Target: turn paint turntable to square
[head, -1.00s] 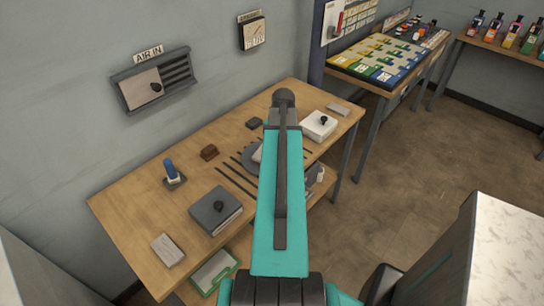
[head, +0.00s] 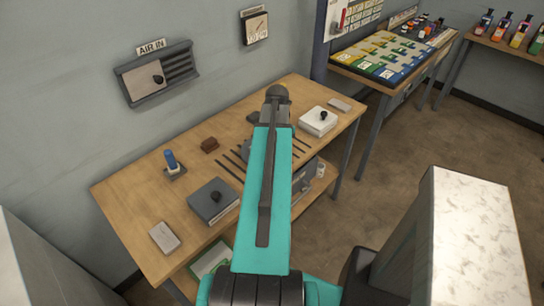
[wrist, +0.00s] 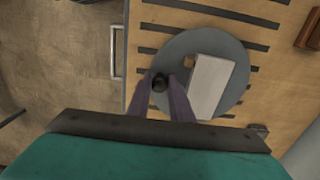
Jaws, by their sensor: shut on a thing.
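The paint turntable (wrist: 193,43) is a round grey disc on the slatted bench top in the wrist view. A pale rectangular block (wrist: 212,85) lies on it, slightly tilted from the slats, with a small tan piece (wrist: 214,61) by its far end. A black knob (wrist: 160,82) stands at the disc's left edge. My gripper (wrist: 161,88) has its purple fingers closed around this knob. In the head view my teal arm hides most of the turntable and the gripper.
On the wooden bench (head: 132,192) stand a grey box with a black knob (head: 213,202), a blue-handled tool (head: 171,161), a brown block (head: 209,145) and a white box (head: 318,121). A metal handle (wrist: 117,52) sits beside the bench edge. Open floor (head: 400,185) lies to the right.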

